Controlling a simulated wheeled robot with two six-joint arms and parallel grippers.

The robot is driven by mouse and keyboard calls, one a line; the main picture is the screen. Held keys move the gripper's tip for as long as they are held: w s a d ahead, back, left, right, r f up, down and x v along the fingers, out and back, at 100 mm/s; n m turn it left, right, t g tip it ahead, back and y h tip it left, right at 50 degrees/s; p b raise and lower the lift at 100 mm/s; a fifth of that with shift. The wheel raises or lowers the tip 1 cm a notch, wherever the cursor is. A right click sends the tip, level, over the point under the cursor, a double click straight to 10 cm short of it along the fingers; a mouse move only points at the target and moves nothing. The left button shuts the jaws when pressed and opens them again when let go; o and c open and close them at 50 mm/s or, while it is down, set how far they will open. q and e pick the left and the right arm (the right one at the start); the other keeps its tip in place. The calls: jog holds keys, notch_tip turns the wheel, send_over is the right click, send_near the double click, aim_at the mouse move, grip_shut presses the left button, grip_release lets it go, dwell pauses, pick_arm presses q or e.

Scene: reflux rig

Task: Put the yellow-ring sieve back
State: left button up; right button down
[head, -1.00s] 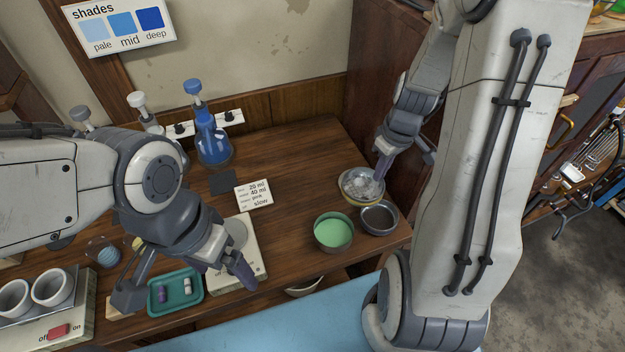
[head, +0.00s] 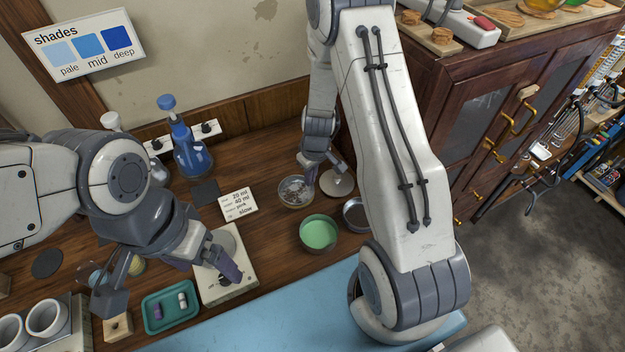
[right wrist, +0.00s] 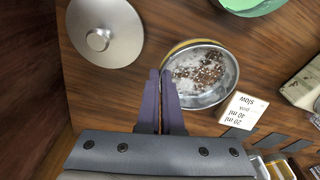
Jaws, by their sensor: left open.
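The yellow-ring sieve (head: 283,204) is a round metal bowl with a yellow band and brown and white bits inside. It also shows in the right wrist view (right wrist: 213,96). My right gripper (right wrist: 163,76) has its purple fingers close together across the sieve's near rim and looks shut on it. In the head view my right gripper (head: 310,180) is at the sieve's right side. I cannot tell whether the sieve touches the table. My left gripper (head: 228,265) is open and empty over the pale device at the left.
A round metal disc with a knob (right wrist: 125,40) lies beside the sieve. A green bowl (head: 318,234) and a grey bowl (head: 356,213) stand close in front. A card (head: 239,201), blue bottle (head: 192,155) and teal tray (head: 171,306) are to the left.

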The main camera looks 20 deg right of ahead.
notch_tip(320, 180, down, 2)
jog(key=shift+f+b, duration=0.25)
jog(key=shift+b, duration=0.05)
jog(key=shift+f, duration=0.2)
jog(key=c, duration=1.1)
grip_release()
jog(key=shift+r, duration=0.1)
